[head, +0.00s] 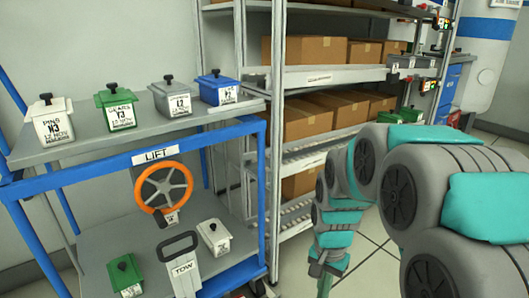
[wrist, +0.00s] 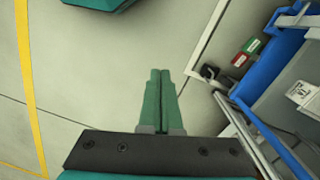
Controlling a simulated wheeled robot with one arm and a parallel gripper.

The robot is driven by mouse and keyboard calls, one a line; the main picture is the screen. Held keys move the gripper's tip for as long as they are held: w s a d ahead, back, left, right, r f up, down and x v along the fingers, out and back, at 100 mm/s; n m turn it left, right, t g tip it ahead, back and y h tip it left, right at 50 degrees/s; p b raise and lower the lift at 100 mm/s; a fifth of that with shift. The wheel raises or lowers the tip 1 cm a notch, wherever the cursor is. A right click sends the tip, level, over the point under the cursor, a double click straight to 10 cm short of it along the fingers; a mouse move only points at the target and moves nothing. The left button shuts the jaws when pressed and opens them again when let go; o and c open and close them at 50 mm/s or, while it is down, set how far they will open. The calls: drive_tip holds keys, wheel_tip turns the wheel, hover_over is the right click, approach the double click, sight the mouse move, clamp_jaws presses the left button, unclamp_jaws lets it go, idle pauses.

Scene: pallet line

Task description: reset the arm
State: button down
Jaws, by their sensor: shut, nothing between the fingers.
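My gripper (wrist: 159,75) is shut and empty in the wrist view, its two green fingers pressed together above bare floor. In the head view my grey and teal arm fills the right side and hangs down in front of the shelf rack. The gripper's fingertips cannot be made out clearly in the head view. The gripper is apart from the blue cart, which shows at the right in the wrist view.
A blue cart (head: 80,176) with lidded boxes, an orange LIFT wheel (head: 163,187) and a TOW handle (head: 182,262) stands at the left. A rack (head: 277,100) of cardboard boxes stands behind. Tiled floor (head: 375,262) is clear beside my arm. A yellow line (wrist: 29,80) crosses the floor.

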drive_tip(key=s+r+n+p, duration=0.1)
drive_tip(key=s+r+n, duration=0.2)
drive_tip(key=s, duration=0.8)
drive_tip(key=s+d+r+n, duration=0.1)
drive_tip(key=s+r+n, duration=0.3)
drive_tip(key=s, duration=0.7)
drive_tip(key=shift+s+d+r+n+g+p, duration=0.2)
drive_tip(key=shift+r+n+g+p, duration=0.15)
drive_tip(key=shift+r, duration=0.3)
